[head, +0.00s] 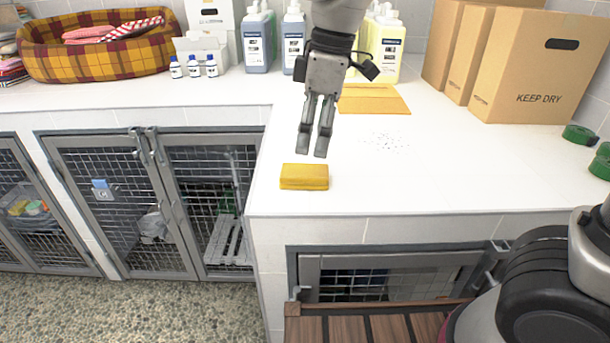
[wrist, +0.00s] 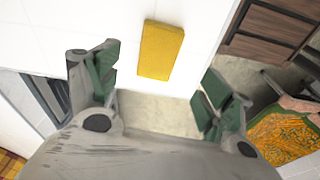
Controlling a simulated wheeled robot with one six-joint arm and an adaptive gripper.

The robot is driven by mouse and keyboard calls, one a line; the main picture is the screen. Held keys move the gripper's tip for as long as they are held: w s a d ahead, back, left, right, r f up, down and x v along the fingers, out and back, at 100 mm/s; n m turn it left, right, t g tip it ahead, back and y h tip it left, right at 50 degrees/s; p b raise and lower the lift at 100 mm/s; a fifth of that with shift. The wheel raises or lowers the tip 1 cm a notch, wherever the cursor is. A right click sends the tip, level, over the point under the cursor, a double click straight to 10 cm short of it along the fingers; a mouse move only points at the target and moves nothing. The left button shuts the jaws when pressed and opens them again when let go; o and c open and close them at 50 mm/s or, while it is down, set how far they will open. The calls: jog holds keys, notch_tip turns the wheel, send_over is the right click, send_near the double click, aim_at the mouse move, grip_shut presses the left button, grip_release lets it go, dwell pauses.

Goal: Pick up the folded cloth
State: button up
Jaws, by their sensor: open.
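The folded cloth is a small yellow rectangular block (head: 304,177) lying flat on the white counter, close to its front edge near the inner corner. In the wrist view the folded cloth (wrist: 161,50) shows at the upper middle, beyond and between the finger pads. My gripper (head: 313,152) points down above the counter, a little behind and above the cloth, not touching it. In the wrist view my gripper (wrist: 160,85) has its two fingers wide apart, with nothing between them.
A flat yellow-orange sheet (head: 373,100) lies behind my gripper. Cardboard boxes (head: 535,65) stand at the back right, and green rolls (head: 580,136) lie at the right edge. Blue bottles (head: 258,40) and a plaid pet bed (head: 98,50) stand at the back left. The counter around the cloth is clear.

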aim_at(305, 170)
jog(key=shift+a+f+n, duration=0.1)
jog(key=shift+f+n, duration=0.2)
jog(key=shift+f, duration=0.3)
jog(key=f, duration=0.3)
jog(key=a+f, duration=0.1)
jog(key=f, duration=0.2)
jog(key=shift+w+a+f, duration=0.2)
jog(key=shift+f, duration=0.1)
jog(key=c, duration=1)
